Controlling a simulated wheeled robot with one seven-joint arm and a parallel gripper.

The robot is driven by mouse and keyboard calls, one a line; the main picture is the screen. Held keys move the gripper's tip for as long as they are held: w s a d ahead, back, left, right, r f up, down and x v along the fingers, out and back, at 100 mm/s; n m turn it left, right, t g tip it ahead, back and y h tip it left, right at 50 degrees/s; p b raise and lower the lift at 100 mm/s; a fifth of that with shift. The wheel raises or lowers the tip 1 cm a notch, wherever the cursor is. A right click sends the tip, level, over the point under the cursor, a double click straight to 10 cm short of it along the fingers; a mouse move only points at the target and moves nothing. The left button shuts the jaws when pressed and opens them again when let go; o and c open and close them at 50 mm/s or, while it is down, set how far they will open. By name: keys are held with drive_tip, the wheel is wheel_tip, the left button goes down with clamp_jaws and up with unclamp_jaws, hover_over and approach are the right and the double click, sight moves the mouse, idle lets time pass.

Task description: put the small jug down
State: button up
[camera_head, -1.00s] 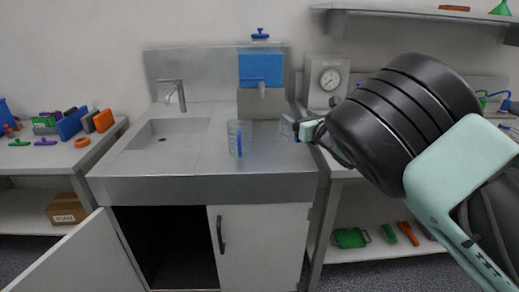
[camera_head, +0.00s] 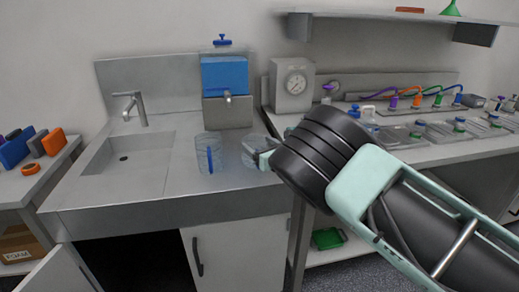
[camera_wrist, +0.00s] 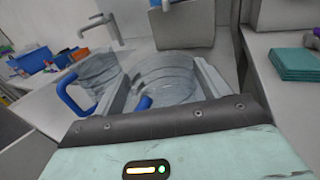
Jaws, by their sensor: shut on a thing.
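The small jug (camera_head: 253,147) is clear plastic and sits between the fingers of my gripper (camera_head: 262,157), at the right part of the sink counter (camera_head: 180,195). In the wrist view the fingers (camera_wrist: 165,85) are shut on the clear jug (camera_wrist: 165,72), and a bit of blue handle shows near them. I cannot tell whether its base touches the counter. A larger clear jug (camera_head: 204,150) with a blue handle stands upright on the counter just left of it. It also shows in the wrist view (camera_wrist: 97,72).
A blue-fronted water tank (camera_head: 225,75) on a grey block stands behind the jugs. The sink basin (camera_head: 110,160) with its tap (camera_head: 133,105) is at left. A gauge box (camera_head: 292,85) is on the right bench. The counter's front strip is clear.

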drive_tip(key=shift+f, duration=0.85)
drive_tip(key=shift+f, duration=0.1)
drive_tip(key=o, duration=1)
drive_tip(key=shift+o, duration=0.2)
drive_tip(key=shift+r, duration=0.2)
drive_tip(key=b+v, duration=0.2)
drive_tip(key=v, duration=1)
drive_tip(key=shift+b, duration=0.35)
